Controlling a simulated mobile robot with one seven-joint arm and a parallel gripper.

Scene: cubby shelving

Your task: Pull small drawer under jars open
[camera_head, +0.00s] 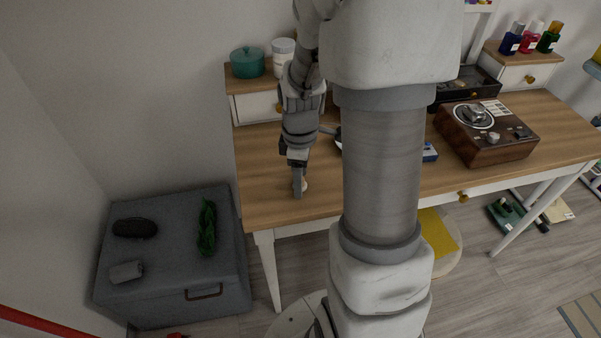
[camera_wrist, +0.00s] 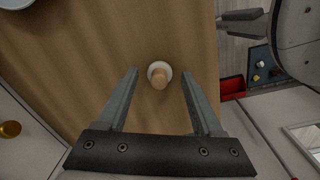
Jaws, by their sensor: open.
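The small white drawer (camera_head: 258,107) with a gold knob (camera_head: 280,107) sits at the desk's back left, under a teal lidded pot (camera_head: 247,63) and a white jar (camera_head: 283,55). It looks shut, though my arm partly covers its right side. In the wrist view, a white front (camera_wrist: 22,152) with a gold knob (camera_wrist: 10,129) shows at the left edge. My gripper (camera_head: 298,194) points down over the desk's front left, apart from the drawer.
The wooden desk (camera_head: 265,178) also bears a record player (camera_head: 485,135) and a second small drawer (camera_head: 525,75) with several bottles on top. A grey chest (camera_head: 170,280) stands left of the desk. My arm hides the desk's middle. The desk's left front is mostly clear.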

